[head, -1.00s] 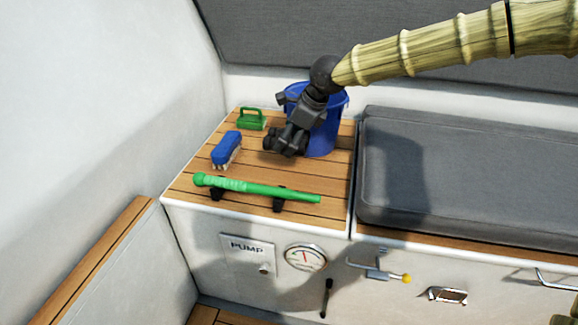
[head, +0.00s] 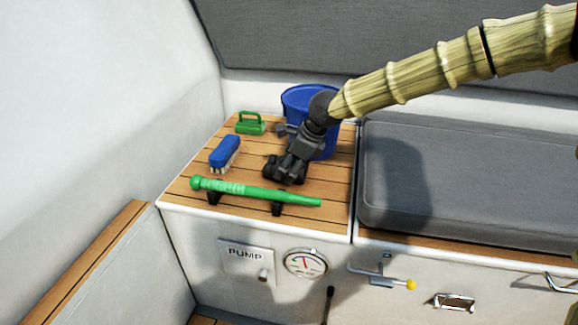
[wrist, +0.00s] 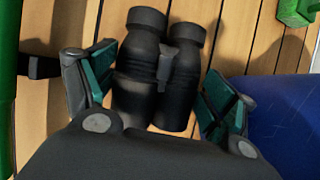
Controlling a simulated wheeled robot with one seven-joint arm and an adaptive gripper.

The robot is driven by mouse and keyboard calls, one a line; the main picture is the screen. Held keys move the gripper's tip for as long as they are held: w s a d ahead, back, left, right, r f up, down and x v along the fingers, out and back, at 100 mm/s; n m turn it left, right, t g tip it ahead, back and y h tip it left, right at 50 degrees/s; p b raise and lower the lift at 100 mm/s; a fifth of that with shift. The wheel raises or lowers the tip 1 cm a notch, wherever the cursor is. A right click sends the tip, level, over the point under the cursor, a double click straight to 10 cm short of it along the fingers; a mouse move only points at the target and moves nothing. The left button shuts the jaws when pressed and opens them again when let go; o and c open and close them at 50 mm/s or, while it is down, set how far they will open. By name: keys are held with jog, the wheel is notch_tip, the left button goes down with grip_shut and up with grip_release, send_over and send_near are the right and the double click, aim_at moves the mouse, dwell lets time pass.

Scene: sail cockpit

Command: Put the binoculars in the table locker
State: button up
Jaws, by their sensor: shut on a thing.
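The black binoculars (wrist: 157,75) are between the two green-padded fingers of my gripper (wrist: 160,88) in the wrist view. Their two barrels point away from my palm, over the wooden slats. In the head view my gripper (head: 293,155) reaches down over the slatted top, and the binoculars (head: 284,171) show as a dark shape at its end. The fingers are shut on them. I cannot tell whether they touch the slats. I cannot make out a table locker in either view.
A green handle-like bar (head: 255,193) lies on black holders along the front of the slatted top (head: 335,180). A blue brush (head: 225,152) and a green-handled item (head: 250,123) are to the left. A blue bucket (head: 300,98) stands behind; a grey cushion (head: 465,190) lies right.

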jog(key=o, duration=1.3)
jog(key=shift+f, duration=0.1)
jog(key=shift+o, duration=0.2)
